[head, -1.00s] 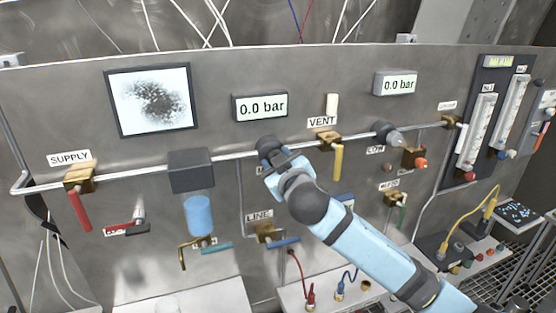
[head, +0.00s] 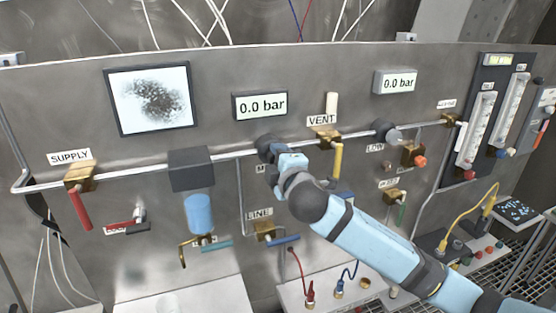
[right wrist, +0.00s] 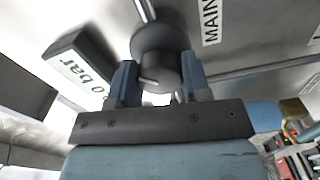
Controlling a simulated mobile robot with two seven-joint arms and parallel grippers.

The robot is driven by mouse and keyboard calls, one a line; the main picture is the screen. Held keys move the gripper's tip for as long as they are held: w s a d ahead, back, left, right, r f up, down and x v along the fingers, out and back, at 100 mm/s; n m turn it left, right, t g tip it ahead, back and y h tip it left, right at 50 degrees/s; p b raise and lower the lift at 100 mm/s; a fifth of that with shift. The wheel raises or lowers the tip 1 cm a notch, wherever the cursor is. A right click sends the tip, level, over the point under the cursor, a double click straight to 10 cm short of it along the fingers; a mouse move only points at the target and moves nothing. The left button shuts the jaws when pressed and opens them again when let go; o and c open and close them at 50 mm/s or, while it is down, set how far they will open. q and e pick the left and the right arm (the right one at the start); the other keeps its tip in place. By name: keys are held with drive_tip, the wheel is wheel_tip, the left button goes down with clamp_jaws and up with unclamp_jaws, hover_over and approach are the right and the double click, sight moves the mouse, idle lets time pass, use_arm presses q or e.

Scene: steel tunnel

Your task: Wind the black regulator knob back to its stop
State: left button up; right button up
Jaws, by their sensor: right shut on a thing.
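The black regulator knob (right wrist: 158,72) sits between the two fingers of my right gripper (right wrist: 156,78) in the right wrist view. The fingers are closed on its sides. In the head view the regulator's dark body (head: 267,145) shows on the pipe below a display (head: 260,105) reading 0.0 bar. My right gripper (head: 277,163) covers most of the knob there. A pale line shows on the knob's face in the wrist view. My left gripper is in neither view.
A red-handled supply valve (head: 80,207) and a filter with a blue bowl (head: 199,213) are to the left. A vent valve with a yellow handle (head: 338,160) and a second dark regulator (head: 384,131) are to the right. A line valve (head: 265,232) hangs below.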

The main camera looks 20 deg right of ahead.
drive_tip(key=n, duration=0.3)
drive_tip(key=shift+n, duration=0.4)
drive_tip(key=n, duration=0.2)
drive_tip(key=shift+n, duration=1.2)
drive_tip(key=o, duration=0.9)
